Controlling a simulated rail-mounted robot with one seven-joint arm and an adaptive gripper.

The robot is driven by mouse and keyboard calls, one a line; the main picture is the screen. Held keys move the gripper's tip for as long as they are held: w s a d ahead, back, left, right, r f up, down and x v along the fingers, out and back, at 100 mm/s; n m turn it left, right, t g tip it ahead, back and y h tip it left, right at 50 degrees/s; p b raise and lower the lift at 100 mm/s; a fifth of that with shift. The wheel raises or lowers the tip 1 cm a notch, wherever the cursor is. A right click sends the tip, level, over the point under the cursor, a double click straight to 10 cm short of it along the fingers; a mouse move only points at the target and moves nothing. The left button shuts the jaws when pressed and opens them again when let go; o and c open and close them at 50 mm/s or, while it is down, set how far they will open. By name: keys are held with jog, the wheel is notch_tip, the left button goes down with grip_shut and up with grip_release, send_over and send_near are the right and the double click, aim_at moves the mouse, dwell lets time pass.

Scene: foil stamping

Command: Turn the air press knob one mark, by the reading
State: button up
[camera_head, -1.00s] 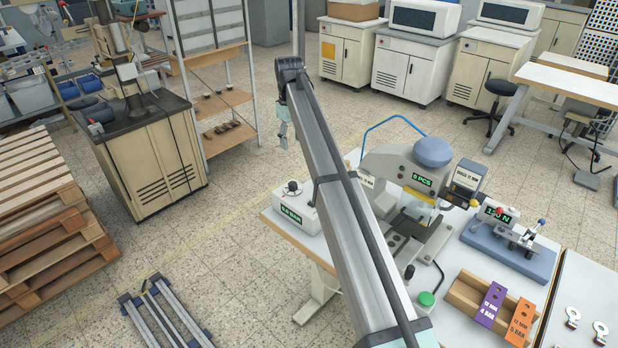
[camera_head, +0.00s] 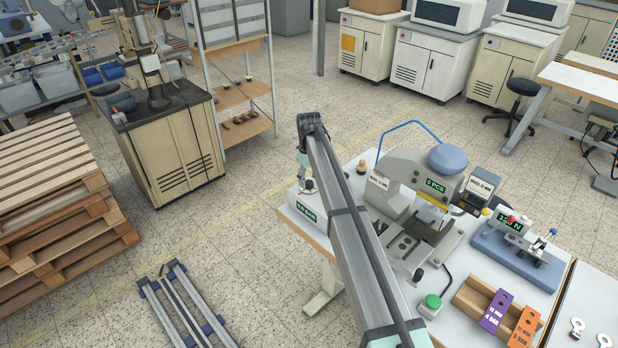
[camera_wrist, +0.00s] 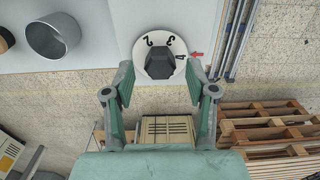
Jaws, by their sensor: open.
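The air press knob (camera_wrist: 160,65) is a dark grip on a white round dial with the numerals 2, 3 and 4. In the wrist view a red arrow (camera_wrist: 196,54) points at the dial's right edge, by the 4. My gripper (camera_wrist: 158,68) is open, with one finger on each side of the dial's lower half; I cannot tell whether they touch it. In the head view my gripper (camera_head: 304,160) is low over the white regulator box (camera_head: 291,207), whose green reading (camera_head: 306,211) is too blurred to read surely.
The press (camera_head: 415,168) stands right of the box on the white table, with a green button (camera_head: 433,301), a force gauge (camera_head: 512,226) and a wooden holder (camera_head: 470,298) nearby.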

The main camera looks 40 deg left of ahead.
jog(key=shift+f, duration=0.7)
grip_shut()
jog(key=shift+m, duration=0.3)
jog(key=m+b, duration=0.3)
jog(key=m, duration=0.2)
jog(key=shift+f, duration=0.15)
jog(key=m+b, duration=0.2)
jog(key=m, duration=0.4)
jog(key=shift+b, duration=0.3)
